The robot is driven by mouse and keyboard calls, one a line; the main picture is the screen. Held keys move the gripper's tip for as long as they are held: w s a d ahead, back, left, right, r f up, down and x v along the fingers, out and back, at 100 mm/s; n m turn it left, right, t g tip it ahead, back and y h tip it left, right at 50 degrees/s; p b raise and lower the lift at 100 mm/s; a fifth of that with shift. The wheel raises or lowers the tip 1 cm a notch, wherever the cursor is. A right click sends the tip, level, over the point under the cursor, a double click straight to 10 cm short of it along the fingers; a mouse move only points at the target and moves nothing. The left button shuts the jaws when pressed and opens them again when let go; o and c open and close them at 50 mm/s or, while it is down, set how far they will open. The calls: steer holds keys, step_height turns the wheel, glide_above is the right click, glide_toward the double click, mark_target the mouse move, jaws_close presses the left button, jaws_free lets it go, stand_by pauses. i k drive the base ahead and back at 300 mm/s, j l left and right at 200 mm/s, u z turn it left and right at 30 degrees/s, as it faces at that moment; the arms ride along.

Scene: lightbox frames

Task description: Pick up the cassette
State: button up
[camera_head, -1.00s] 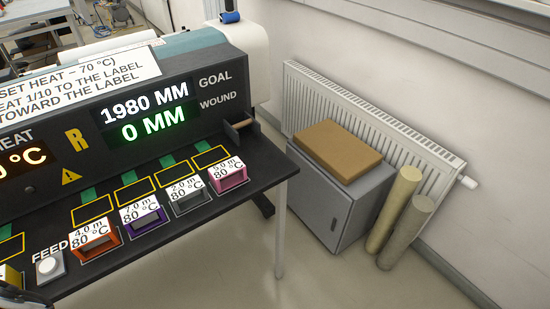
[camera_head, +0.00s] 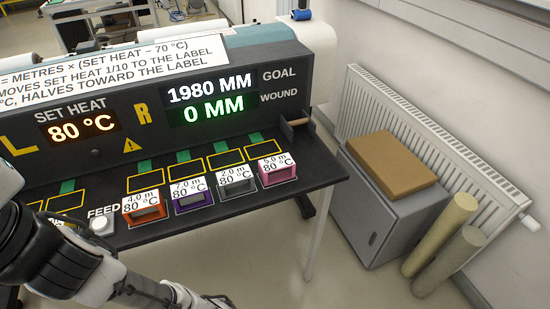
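Several cassettes stand in a row on the front shelf of a dark machine. The orange cassette (camera_head: 145,209) reads 4.0 m, the purple cassette (camera_head: 191,197) 7.0 m, the grey cassette (camera_head: 236,184) 2.0 m and the pink cassette (camera_head: 277,171) 5.0 m. Each label also reads 80 °C. My arm reaches in from the lower left, in front of the shelf. Its dark far end runs to the bottom edge, below the orange and purple cassettes. I cannot make out fingertips there, nor whether the gripper is open or shut.
The machine's displays (camera_head: 210,102) read 1980 MM goal and 0 MM wound; set heat (camera_head: 80,129) reads 80 °C. A white FEED button (camera_head: 102,225) sits left of the cassettes. A grey cabinet (camera_head: 378,222), two rolls (camera_head: 440,235) and a radiator (camera_head: 440,145) stand right.

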mark_target(236, 181)
steer(key=i+j+z, duration=0.15)
steer(key=j+z, duration=0.2)
steer(key=i+j+z, duration=0.1)
steer(key=j+z, duration=0.2)
steer(key=j, duration=0.3)
steer(key=j+z, duration=0.35)
steer(key=j, duration=0.15)
steer(key=i, duration=0.05)
